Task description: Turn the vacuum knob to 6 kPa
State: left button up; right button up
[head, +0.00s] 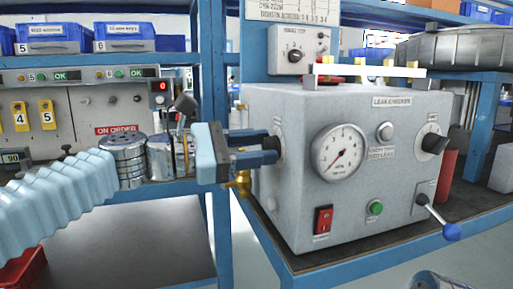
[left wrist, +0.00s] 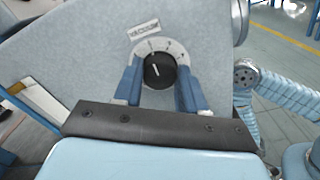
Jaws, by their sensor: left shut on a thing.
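The grey leak checker box (head: 300,215) stands on the bench. Its black vacuum knob (left wrist: 159,71) is on the side face, under a small label and within a pale numbered dial (left wrist: 150,48). The white pointer line on the knob points up and slightly left. My left gripper (head: 274,150) reaches this side face from the left; its blue fingers also show in the left wrist view (left wrist: 157,88), one on each side of the knob, shut on it.
The front has a red rocker switch (head: 323,219), a green button (head: 376,208), a black port knob (head: 434,143) and a blue-tipped lever (head: 451,231). A brass fitting (head: 243,183) is below my fingers.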

pick_arm(q)
jog(key=shift+f, duration=0.1)
jog(key=shift+m+b, duration=2.25)
jog(key=shift+m, duration=1.65)
jog(key=o, duration=1.1)
jog(key=shift+c, duration=0.2)
jog(key=shift+s+a, duration=0.1)
